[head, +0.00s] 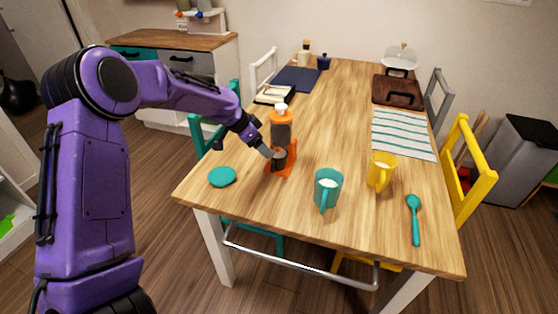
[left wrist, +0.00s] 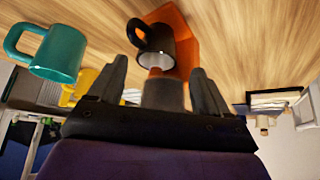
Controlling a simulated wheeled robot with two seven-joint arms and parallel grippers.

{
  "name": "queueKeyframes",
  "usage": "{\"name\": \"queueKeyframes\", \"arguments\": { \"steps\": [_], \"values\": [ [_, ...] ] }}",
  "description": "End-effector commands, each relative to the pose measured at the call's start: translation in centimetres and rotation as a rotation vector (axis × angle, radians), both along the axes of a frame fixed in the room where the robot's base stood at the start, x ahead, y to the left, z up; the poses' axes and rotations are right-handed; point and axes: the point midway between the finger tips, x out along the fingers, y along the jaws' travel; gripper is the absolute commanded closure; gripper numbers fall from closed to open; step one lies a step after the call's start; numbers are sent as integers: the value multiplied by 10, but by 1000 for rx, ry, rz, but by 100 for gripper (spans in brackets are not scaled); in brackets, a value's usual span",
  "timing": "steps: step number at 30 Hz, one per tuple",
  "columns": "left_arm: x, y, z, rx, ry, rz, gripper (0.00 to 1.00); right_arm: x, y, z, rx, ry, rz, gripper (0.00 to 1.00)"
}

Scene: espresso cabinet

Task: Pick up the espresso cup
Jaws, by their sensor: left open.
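The espresso cup (head: 279,158) is small and dark, and stands at the orange coffee machine (head: 281,130) on the wooden table. In the left wrist view the cup (left wrist: 158,46) shows its round opening and a dark handle on its left side, in front of the orange base (left wrist: 183,40). My left gripper (head: 268,152) is right at the cup in the head view, where its fingers are small and partly merge with it. In the left wrist view the gripper (left wrist: 160,80) is open, with its two fingers apart and the cup just beyond their tips. Contact cannot be told.
A teal mug (head: 328,188), a yellow mug (head: 381,172) and a teal spoon (head: 415,220) lie to the right on the table. A teal disc (head: 222,177) lies at the left edge. A striped cloth (head: 404,135) is farther back. The table's middle is clear.

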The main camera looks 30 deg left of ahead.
Motion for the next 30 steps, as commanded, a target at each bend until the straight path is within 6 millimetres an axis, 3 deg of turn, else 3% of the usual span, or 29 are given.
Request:
{"name": "queueKeyframes", "arguments": {
  "steps": [9,17,21,30],
  "values": [
    [25,-19,-39,1,2,1,22,0,0,7,0,0,0,57],
    [27,-20,-42,0,-1,1,22,0,0,7,0,0,0,57],
    [27,-20,-42,-1,-1,0,68,0,0,7,-1,-1,0,57],
    [27,-20,-41,-1,-1,1,68,0,0,8,-1,-1,0,57]
  ]
}}
